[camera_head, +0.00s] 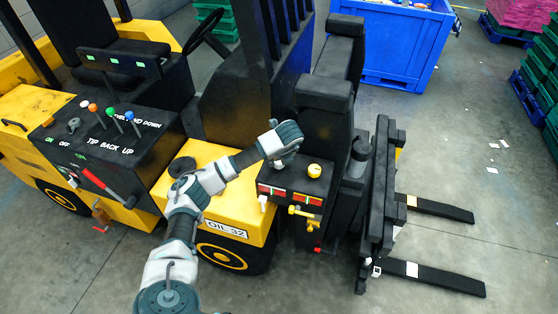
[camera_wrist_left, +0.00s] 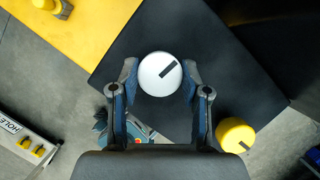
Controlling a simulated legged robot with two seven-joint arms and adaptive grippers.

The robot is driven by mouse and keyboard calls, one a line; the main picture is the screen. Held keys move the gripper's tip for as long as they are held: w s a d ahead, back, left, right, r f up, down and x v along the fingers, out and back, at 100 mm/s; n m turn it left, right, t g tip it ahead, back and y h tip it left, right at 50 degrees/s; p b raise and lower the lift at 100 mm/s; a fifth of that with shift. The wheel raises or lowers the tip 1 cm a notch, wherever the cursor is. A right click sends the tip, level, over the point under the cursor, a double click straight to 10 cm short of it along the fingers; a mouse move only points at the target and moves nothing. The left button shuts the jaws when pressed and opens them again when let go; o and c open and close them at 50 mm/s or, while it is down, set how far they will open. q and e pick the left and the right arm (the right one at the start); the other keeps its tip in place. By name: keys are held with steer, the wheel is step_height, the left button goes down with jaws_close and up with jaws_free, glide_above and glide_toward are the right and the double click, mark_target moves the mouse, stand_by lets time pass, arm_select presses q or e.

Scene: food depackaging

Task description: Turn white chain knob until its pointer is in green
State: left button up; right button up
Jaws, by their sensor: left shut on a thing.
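The white chain knob (camera_wrist_left: 156,80) is round, with a short black pointer bar slanting toward the upper right in the left wrist view. It sits on a black console (camera_wrist_left: 195,45). My left gripper (camera_wrist_left: 160,76) has one finger on each side of the knob and is shut on it. Red and green indicator strips (camera_head: 290,194) show on the console's front face. I cannot tell whether the pointer lies in green. My right gripper is out of view.
A yellow knob (camera_head: 314,171) stands on the same console, right of the gripper. A yellow valve handle (camera_head: 305,211) sticks out below the strips. Black seat-like blocks (camera_head: 323,100) rise close behind the gripper. Forks (camera_head: 430,276) reach right over open floor.

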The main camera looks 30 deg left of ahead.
arm_select(q)
steer(key=shift+n, duration=0.6)
steer(key=o, duration=1.1)
steer(key=shift+w, duration=0.1)
steer(key=shift+g, duration=0.3)
steer(key=v, duration=1.1)
steer(key=shift+d+r, duration=0.2)
steer(key=shift+r, duration=0.1)
